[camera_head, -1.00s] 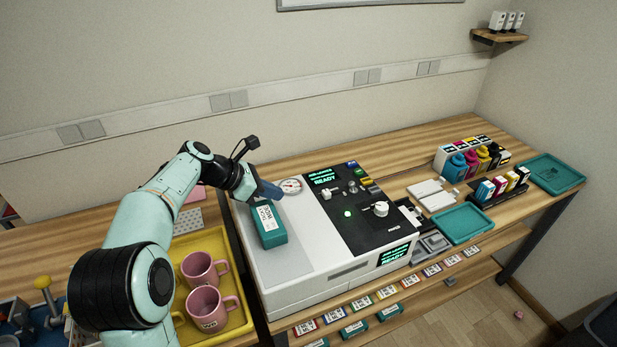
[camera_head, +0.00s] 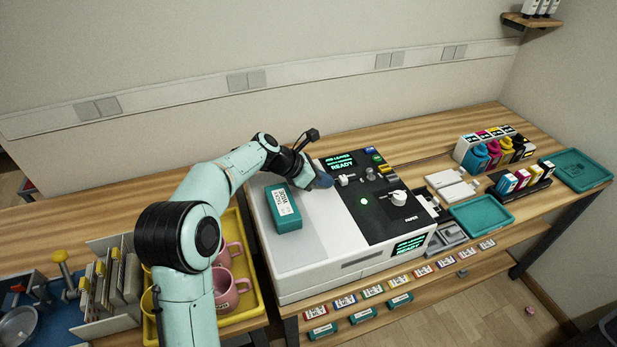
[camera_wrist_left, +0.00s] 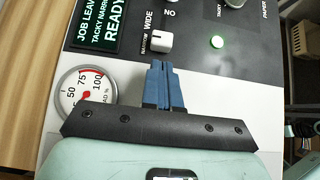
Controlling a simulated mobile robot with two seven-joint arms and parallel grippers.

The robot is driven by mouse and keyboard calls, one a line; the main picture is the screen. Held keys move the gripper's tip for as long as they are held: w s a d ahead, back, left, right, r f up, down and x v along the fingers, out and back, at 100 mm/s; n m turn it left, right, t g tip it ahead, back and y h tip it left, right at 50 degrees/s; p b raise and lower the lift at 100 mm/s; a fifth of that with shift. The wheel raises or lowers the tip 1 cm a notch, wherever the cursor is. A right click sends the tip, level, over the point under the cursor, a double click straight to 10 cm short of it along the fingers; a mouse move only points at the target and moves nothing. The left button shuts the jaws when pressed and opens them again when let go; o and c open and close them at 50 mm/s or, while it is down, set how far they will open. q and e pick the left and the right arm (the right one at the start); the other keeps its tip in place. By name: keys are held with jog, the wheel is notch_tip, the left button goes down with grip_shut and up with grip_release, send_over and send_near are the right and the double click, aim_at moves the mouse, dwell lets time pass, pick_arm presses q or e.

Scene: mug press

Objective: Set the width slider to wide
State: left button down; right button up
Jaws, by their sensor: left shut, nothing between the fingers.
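The width slider has a white knob (camera_head: 345,180) on the black panel of the white press (camera_head: 285,250). In the left wrist view the slider knob (camera_wrist_left: 161,42) sits beside the small NARROW label, with WIDE printed farther up the panel. The screen (camera_wrist_left: 103,25) there shows TACKY NARROW and READY. My left gripper (camera_head: 325,181) is just left of the knob. In the left wrist view its blue fingers (camera_wrist_left: 163,66) are together and empty, with their tips close to the knob; I cannot tell whether they touch. My right gripper is not in view.
A teal block (camera_head: 284,210) sits on the press's left plate. A dial gauge (camera_wrist_left: 85,92) is close beside the fingers. Other knobs, such as the large white one (camera_head: 397,198), stand farther right on the panel. A yellow tray (camera_head: 262,312) with pink mugs is below my left arm.

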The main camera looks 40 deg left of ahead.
aim_at(358, 181)
pick_arm(q)
jog(key=shift+w+d, duration=0.4)
jog(key=shift+w, duration=0.45)
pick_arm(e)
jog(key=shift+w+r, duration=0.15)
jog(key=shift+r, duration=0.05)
